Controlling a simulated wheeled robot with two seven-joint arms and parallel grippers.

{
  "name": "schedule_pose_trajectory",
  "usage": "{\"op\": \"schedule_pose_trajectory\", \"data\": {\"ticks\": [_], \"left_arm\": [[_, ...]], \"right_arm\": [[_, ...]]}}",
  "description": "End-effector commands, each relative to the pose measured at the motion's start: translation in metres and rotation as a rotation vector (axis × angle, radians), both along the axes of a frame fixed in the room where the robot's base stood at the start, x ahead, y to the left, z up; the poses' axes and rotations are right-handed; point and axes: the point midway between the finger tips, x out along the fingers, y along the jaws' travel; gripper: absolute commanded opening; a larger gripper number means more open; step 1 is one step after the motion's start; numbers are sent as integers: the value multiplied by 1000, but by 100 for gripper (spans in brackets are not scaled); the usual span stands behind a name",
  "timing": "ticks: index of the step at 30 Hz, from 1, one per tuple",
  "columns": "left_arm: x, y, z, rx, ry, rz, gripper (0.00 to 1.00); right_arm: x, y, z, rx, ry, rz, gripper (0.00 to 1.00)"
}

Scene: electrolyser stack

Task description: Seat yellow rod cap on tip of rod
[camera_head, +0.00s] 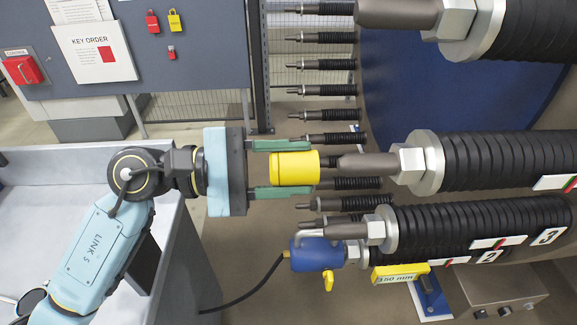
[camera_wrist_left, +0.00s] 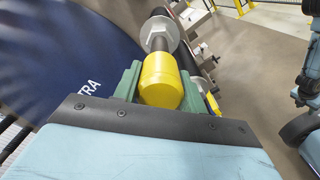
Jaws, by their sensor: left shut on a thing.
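The yellow rod cap (camera_head: 294,168) is a short cylinder lying sideways between the green fingers of my left gripper (camera_head: 283,169), which is shut on it. It also shows in the left wrist view (camera_wrist_left: 162,80). The bare grey-brown rod tip (camera_head: 366,163) points left toward the cap, in line with it, from a large nut (camera_head: 411,165) and a black ribbed sleeve. The cap's open end faces the rod tip; in the head view a narrow gap seems to lie between them, but in the wrist view they look close or touching. My right gripper is not in view.
Below is a second rod end with a blue tool (camera_head: 316,254) and its black hose. A yellow 150 mm block (camera_head: 400,273) sits under the lower sleeves. Another large rod (camera_head: 398,13) is above. A grey bench (camera_head: 175,225) is at left, beneath my arm.

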Motion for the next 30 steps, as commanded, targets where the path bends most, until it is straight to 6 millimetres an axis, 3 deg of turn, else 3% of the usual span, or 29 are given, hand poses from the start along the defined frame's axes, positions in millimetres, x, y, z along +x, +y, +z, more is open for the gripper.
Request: {"op": "schedule_pose_trajectory", "data": {"ticks": [30], "left_arm": [[0, -21, 1, -1, 0, 0, 14]], "right_arm": [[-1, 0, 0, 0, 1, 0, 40]]}}
